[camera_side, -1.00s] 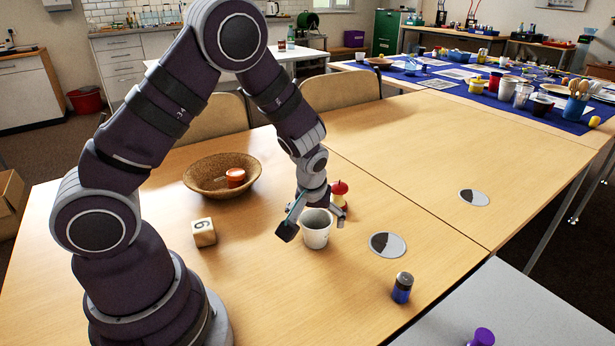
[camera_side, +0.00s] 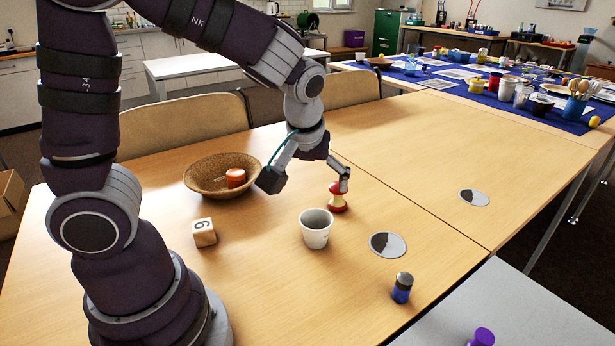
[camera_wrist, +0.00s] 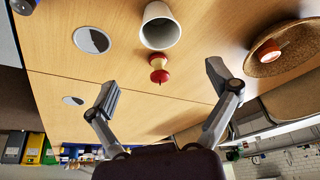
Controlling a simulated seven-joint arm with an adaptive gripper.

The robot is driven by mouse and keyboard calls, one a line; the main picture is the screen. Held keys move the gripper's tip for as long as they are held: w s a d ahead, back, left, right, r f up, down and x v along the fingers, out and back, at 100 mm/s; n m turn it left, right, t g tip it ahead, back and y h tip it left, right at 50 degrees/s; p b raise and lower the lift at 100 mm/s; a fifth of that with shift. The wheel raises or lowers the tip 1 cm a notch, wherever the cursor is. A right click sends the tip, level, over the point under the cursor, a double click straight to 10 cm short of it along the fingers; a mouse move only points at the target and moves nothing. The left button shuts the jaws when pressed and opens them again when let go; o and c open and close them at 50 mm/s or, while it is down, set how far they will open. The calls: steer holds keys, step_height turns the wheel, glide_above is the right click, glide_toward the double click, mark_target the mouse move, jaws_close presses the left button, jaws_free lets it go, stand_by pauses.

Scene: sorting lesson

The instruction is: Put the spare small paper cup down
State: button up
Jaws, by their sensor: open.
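The white paper cup (camera_side: 316,229) stands upright on the table in the side view, apart from my gripper. It also shows in the wrist view (camera_wrist: 160,27), its mouth in sight and seemingly empty. My gripper (camera_side: 308,185) is open and empty, above and behind the cup, with its fingers spread wide. In the wrist view the two fingers (camera_wrist: 163,85) have nothing between them but the apple core and bare table beyond. The red apple core (camera_side: 337,198) stands just behind the cup, close under one finger in the side view; I cannot tell if they touch.
A woven bowl (camera_side: 207,187) holding an orange-red item (camera_side: 235,178) is at the left back. A wooden number block (camera_side: 204,233), a two-tone disc (camera_side: 387,245) and a blue battery-like cylinder (camera_side: 402,288) surround the cup. Another disc (camera_side: 474,198) lies right. The right-hand tabletop is mostly clear.

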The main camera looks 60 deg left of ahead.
steer(key=s+d+r+m+t+h, duration=0.2)
steer(key=s+r+m, duration=0.4)
steer(key=s+m, duration=0.3)
steer(key=shift+s+d+r+h, duration=0.2)
steer(key=shift+d+h, duration=0.4)
steer(key=shift+d, duration=0.25)
